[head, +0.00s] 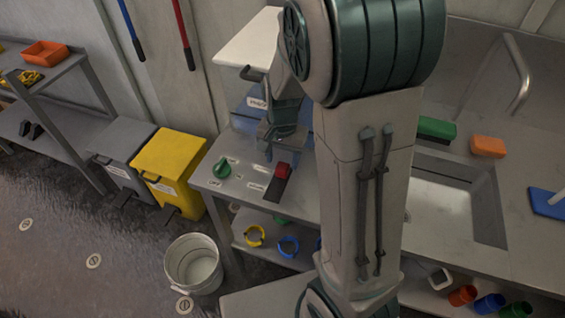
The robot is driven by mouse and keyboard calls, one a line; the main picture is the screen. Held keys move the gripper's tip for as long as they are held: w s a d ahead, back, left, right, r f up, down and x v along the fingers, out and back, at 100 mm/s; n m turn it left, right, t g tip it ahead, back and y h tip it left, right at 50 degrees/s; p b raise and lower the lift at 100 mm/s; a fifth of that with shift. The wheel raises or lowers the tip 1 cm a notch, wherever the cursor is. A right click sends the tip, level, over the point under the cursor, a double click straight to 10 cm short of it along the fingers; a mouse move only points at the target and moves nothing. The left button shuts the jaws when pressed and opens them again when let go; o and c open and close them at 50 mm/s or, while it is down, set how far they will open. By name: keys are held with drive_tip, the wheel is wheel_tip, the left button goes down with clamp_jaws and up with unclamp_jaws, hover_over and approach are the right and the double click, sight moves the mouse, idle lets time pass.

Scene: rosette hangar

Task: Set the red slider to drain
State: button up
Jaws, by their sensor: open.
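The red slider (283,171) sits at the far end of a dark slot (275,190) on the counter's left part, in the head view. Small white labels (256,186) lie beside the slot, too small to read. My gripper (276,150) is open, just above and behind the red slider. From this view I cannot tell whether a finger touches the slider. My arm hides the counter to the right of the slot.
A green knob (222,168) stands left of the slot. A sink (450,195) lies to the right, with a green block (436,128) and an orange block (488,146) behind it. A bucket (194,264) and a yellow bin (168,166) stand on the floor at left.

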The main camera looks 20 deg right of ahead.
sight(282, 170)
drive_tip(key=shift+f, duration=1.45)
